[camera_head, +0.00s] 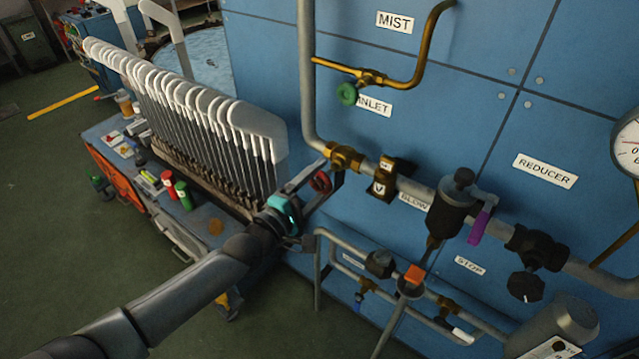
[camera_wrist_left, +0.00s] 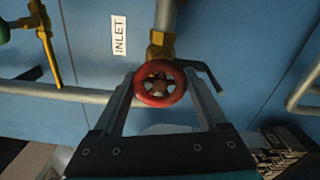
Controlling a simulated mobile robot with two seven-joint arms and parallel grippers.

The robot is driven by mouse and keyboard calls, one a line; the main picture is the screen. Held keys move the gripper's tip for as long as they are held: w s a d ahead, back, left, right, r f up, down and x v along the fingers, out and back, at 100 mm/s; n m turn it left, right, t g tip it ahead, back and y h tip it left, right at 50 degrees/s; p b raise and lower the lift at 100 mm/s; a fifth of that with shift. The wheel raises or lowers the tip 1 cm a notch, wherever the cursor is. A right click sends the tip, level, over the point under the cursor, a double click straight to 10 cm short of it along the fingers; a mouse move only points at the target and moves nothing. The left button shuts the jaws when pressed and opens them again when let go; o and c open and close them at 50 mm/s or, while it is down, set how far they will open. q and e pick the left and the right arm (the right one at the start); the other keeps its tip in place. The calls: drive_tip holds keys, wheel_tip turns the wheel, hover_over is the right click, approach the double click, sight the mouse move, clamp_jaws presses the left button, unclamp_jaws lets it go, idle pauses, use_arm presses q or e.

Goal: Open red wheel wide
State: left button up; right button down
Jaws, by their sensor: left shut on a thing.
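The red wheel (camera_head: 320,182) is a small round handwheel on a brass valve (camera_head: 343,157) in the grey pipe on the blue panel. In the left wrist view the red wheel (camera_wrist_left: 159,83) shows face-on, with the brass fitting (camera_wrist_left: 160,44) behind it. My left gripper (camera_head: 325,178) reaches in from the left and is shut on the red wheel. Its two fingers (camera_wrist_left: 160,88) lie on either side of the rim. My right gripper is not in view.
A green handwheel (camera_head: 347,94) sits above, near the INLET label (camera_head: 374,104). A purple-handled valve (camera_head: 479,226) and a black knob (camera_head: 525,286) are to the right. A rack of white sock boards (camera_head: 190,105) stands left of the wheel, close to my arm.

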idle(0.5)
use_arm(q)
drive_tip(key=o, duration=1.3)
drive_tip(key=shift+a, duration=0.1)
drive_tip(key=p+v, duration=0.1)
drive_tip(key=v, duration=1.4)
drive_tip(key=shift+s, duration=0.15)
